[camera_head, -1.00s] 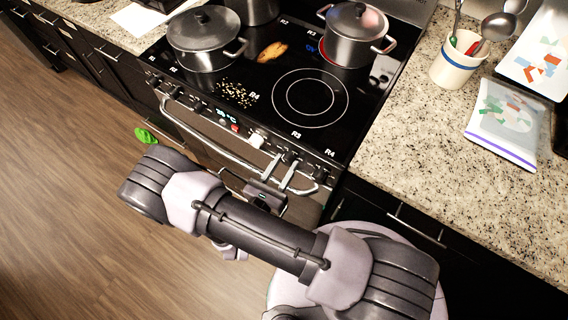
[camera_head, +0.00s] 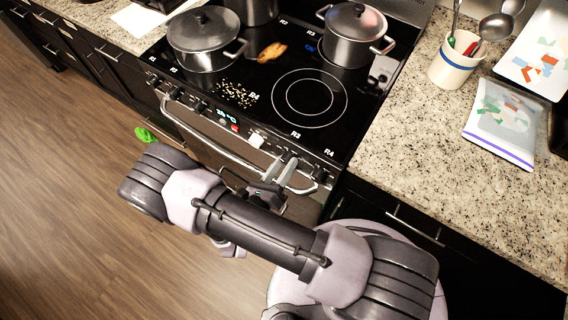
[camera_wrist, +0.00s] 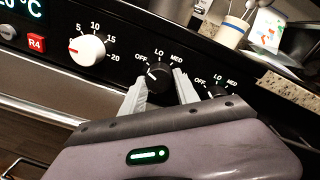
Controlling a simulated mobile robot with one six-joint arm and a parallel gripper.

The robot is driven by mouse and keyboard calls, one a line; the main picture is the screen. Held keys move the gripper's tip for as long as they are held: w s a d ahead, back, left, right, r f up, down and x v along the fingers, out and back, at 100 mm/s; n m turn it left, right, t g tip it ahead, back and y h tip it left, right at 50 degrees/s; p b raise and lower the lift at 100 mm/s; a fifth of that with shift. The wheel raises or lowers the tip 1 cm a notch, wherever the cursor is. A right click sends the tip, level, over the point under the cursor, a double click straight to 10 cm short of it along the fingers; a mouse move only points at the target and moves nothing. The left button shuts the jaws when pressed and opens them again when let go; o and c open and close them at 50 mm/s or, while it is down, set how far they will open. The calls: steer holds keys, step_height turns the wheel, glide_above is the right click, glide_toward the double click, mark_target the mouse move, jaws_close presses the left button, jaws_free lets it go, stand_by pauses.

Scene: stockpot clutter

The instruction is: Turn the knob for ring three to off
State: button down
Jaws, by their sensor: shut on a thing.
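The stove's front panel carries a row of knobs. In the wrist view, my gripper (camera_wrist: 160,82) has one pale finger on each side of a dark knob (camera_wrist: 158,74) marked OFF, LO and MED, and is shut on it. A small light mark on this knob appears at its upper left, towards OFF. In the head view, my gripper (camera_head: 281,170) reaches the panel just below the R3 label (camera_head: 296,134) on the cooktop. A similar dark knob (camera_wrist: 217,91), partly hidden by my gripper, sits to the right.
A white temperature knob (camera_wrist: 87,49) is left of the held knob. The oven handle (camera_head: 225,150) runs below the panel. A pot (camera_head: 352,36) stands on the right rear ring and a lidded pot (camera_head: 204,38) at left. The front right ring (camera_head: 309,98) is bare.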

stand_by(0.3)
steer(key=c, duration=0.9)
jaws_free()
steer(key=p+v, duration=0.2)
steer(key=v, duration=1.5)
steer(key=shift+s+a, duration=0.1)
steer(key=shift+s, duration=0.1)
